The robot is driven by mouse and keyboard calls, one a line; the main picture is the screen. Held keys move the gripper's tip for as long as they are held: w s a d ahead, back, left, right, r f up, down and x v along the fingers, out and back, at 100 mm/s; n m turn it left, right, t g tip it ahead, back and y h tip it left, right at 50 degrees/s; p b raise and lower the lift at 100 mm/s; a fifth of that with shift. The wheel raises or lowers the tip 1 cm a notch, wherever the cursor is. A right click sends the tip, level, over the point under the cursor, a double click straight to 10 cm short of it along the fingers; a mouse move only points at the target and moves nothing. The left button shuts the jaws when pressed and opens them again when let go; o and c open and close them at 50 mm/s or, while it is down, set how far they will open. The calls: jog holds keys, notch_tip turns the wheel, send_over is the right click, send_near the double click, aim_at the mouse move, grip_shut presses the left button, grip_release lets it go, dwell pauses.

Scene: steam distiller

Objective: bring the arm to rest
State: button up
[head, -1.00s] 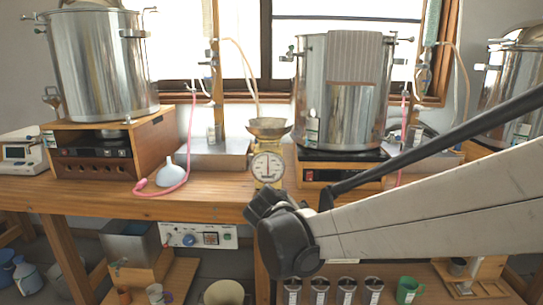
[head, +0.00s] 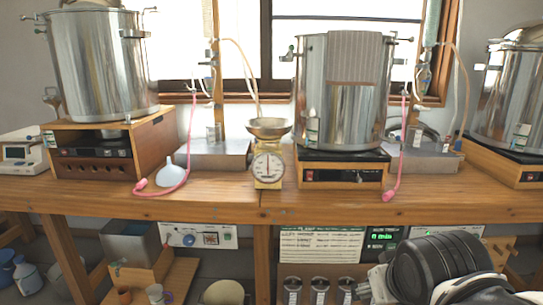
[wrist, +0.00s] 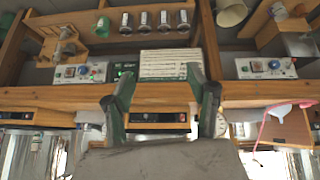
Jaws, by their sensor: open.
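My gripper (wrist: 163,78) shows in the wrist view, which is upside down. Its two green-grey fingers stand apart with nothing held between them. Behind the gap are a white lined sheet (wrist: 163,62) and the wooden bench edge, with no finger visibly touching either. In the head view my arm (head: 440,268) is folded low at the right, in front of the lower shelf. The gripper's fingers cannot be made out there.
Steel pots (head: 100,65) (head: 343,95) stand on burners on the bench (head: 235,203). A scale (head: 268,165) sits between them, with a white funnel (head: 169,171) and pink hoses nearby. Several metal cups (head: 320,290) stand below. The space before the bench's middle is clear.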

jog(key=s+f, duration=0.1)
jog(key=s, duration=0.3)
notch_tip(320, 180, up, 18)
jog(key=p, duration=1.8)
jog(key=shift+s+f+m+y, duration=0.2)
jog(key=shift+m+y, duration=0.2)
jog(key=shift+d, duration=0.1)
jog(key=shift+c, duration=0.5)
